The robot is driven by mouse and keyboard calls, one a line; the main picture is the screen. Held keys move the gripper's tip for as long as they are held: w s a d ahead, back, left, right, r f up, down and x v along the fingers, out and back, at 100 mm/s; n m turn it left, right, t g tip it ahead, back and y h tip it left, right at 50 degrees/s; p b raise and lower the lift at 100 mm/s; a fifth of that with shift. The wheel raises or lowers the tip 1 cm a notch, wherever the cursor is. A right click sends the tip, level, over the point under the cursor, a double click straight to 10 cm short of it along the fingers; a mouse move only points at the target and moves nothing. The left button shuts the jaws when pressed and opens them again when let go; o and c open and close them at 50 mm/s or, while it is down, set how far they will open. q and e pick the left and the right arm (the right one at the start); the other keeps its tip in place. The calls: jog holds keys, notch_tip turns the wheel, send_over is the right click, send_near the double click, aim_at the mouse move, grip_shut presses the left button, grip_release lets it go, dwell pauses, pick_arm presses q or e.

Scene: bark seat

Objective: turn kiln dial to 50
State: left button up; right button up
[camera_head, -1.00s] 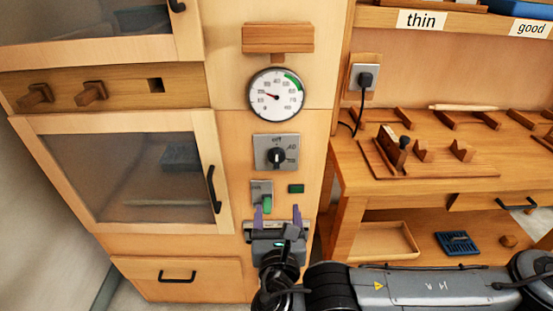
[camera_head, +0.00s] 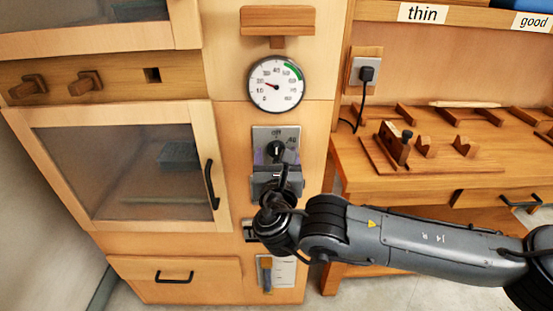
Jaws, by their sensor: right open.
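The kiln dial (camera_head: 276,149) is a black round knob on a grey plate (camera_head: 262,132) on the wooden column. "Off" shows above it and "40" at its upper right. The plate's lower part is hidden by my right gripper (camera_head: 275,158). That gripper is open, with its purple-grey fingertips on either side of the knob's lower part. I cannot tell whether they touch it. The knob's exact pointing is hard to read. The round white gauge (camera_head: 276,85) above has a red needle pointing left, near 20. My left gripper is not in view.
A wooden block (camera_head: 277,20) juts out above the gauge. A glass-fronted cabinet door (camera_head: 120,170) with a black handle is at left. A workbench (camera_head: 440,175) with wooden pieces is at right. A small plate with a brown lever (camera_head: 266,275) sits low on the column.

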jog(key=shift+w, duration=0.4)
jog(key=c, duration=1)
jog(key=shift+c, duration=0.2)
